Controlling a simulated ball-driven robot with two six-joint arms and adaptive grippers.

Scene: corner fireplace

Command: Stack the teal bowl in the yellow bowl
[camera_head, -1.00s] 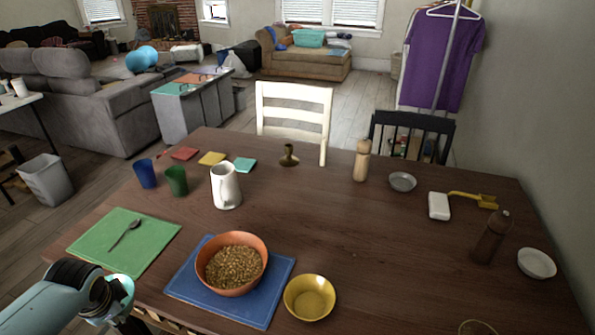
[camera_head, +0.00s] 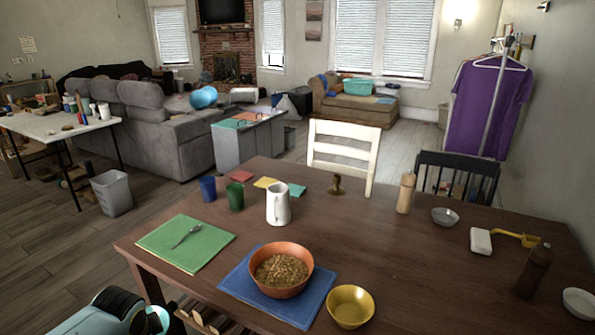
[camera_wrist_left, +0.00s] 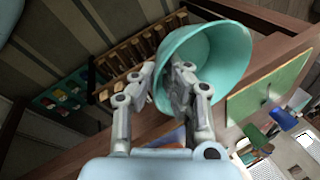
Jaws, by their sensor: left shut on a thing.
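The yellow bowl (camera_head: 350,307) stands upright and empty on the wooden table near its front edge, right of the blue mat. The teal bowl (camera_wrist_left: 222,45) is tilted in my left gripper (camera_wrist_left: 166,75). In the left wrist view one finger is inside the bowl and the other outside, shut on its wall near the rim. In the head view only a sliver of the teal bowl (camera_head: 159,318) shows past my left arm, in front of the table's near edge and left of the yellow bowl. My right gripper is out of view.
An orange bowl of grain (camera_head: 281,271) sits on the blue mat (camera_head: 238,283), close to the yellow bowl. A white pitcher (camera_head: 278,205), two cups and a green mat (camera_head: 180,249) with a spoon lie farther left.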

